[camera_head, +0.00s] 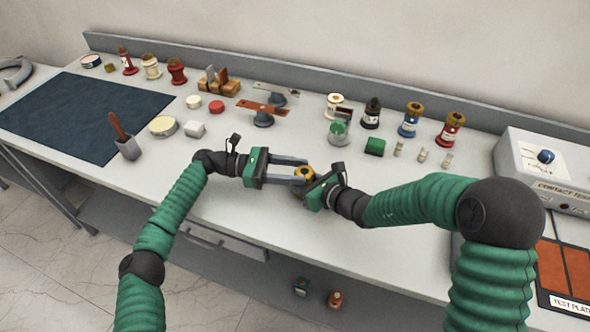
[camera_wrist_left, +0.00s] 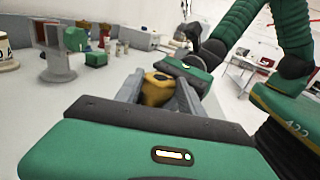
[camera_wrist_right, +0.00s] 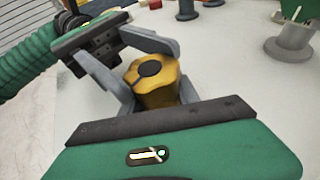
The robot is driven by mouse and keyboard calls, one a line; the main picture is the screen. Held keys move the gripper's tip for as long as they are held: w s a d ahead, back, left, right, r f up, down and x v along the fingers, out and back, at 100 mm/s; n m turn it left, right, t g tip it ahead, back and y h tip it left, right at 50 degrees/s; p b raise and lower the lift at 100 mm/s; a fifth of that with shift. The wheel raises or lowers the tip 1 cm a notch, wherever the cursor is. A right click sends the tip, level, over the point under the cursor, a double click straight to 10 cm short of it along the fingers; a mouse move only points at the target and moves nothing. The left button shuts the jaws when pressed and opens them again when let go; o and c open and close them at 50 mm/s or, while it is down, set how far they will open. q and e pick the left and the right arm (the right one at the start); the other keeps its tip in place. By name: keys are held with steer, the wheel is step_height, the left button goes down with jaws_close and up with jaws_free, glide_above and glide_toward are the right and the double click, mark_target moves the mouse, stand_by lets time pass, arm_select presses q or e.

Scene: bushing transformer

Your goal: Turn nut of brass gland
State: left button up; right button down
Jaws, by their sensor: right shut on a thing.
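The brass gland (camera_head: 303,173) is a yellow-gold faceted piece with a dark round centre on its end. It is between my two grippers over the front middle of the table. My right gripper (camera_head: 312,182) is shut on it; it fills the jaws in the right wrist view (camera_wrist_right: 150,78). My left gripper (camera_head: 297,171) reaches in from the left with its fingers spread apart, one on each side of the gland. The left wrist view shows the gland (camera_wrist_left: 157,88) between those fingers; they partly hide it, and any contact is unclear.
A dark mat (camera_head: 70,115) lies at left. A contact tester (camera_head: 545,165) stands at right. The front table strip is clear.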

arm_select(q)
steer(key=shift+w, duration=0.1)
steer(key=c, duration=0.4)
steer(key=shift+f+n+t, duration=0.15)
steer(key=shift+n+t, duration=0.25)
steer(key=shift+t, duration=0.2)
steer(key=n+t, duration=0.2)
steer(key=t, duration=0.1)
steer(key=shift+s+a+t, duration=0.1)
steer(key=shift+s+t, duration=0.2)
steer(key=shift+s, duration=0.1)
steer(key=shift+n+t+y, duration=0.4)
steer(key=shift+n+t, duration=0.5)
steer(key=shift+t, duration=0.3)
steer(key=o, duration=1.1)
steer(key=shift+s, duration=0.1)
